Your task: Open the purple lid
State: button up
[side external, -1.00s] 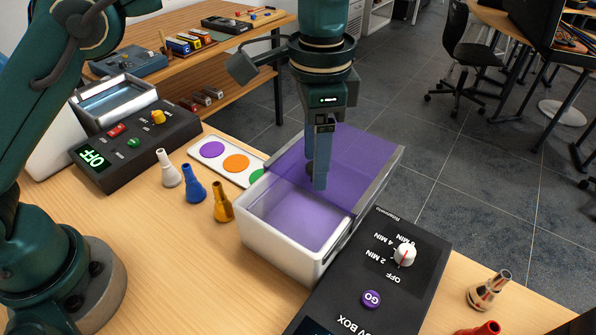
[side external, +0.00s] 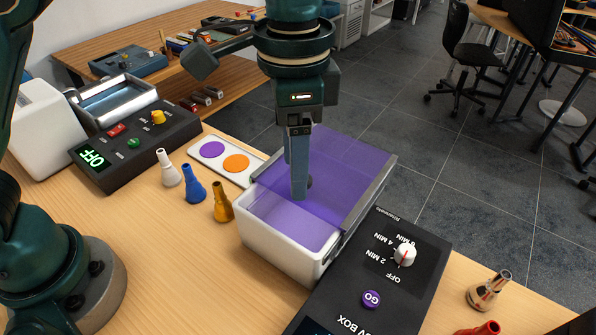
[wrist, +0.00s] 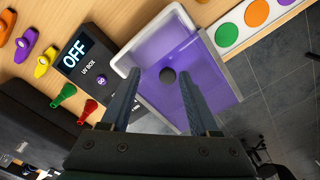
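The purple lid (side external: 345,160) is a translucent sheet with a dark round knob (wrist: 168,76). It lies over the white box (side external: 278,244), leaving a strip at the box's near end uncovered in the side view. In the wrist view, the lid (wrist: 203,72) also shows, with the uncovered strip at the upper left. My gripper (side external: 300,192) points down at the lid, low at the knob. In the wrist view, my gripper's (wrist: 161,76) two fingers stand apart on either side of the knob, with a visible gap. Whether one finger touches the knob is unclear.
The black UV box panel (side external: 365,275) stands right beside the white box. A control box reading OFF (side external: 130,145) stands farther left.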

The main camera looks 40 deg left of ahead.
jog(key=s+a+r+n+t, duration=0.2)
jog(key=a+r+n, duration=0.1)
jog(key=a+r, duration=0.65)
jog(key=s+a+f+n+t, duration=0.3)
jog(key=s+a+f+n, duration=0.1)
jog(key=s, duration=0.5)
jog(key=shift+a+f+n, duration=0.4)
jog(key=shift+a+f, duration=0.2)
jog(key=shift+a, duration=0.75)
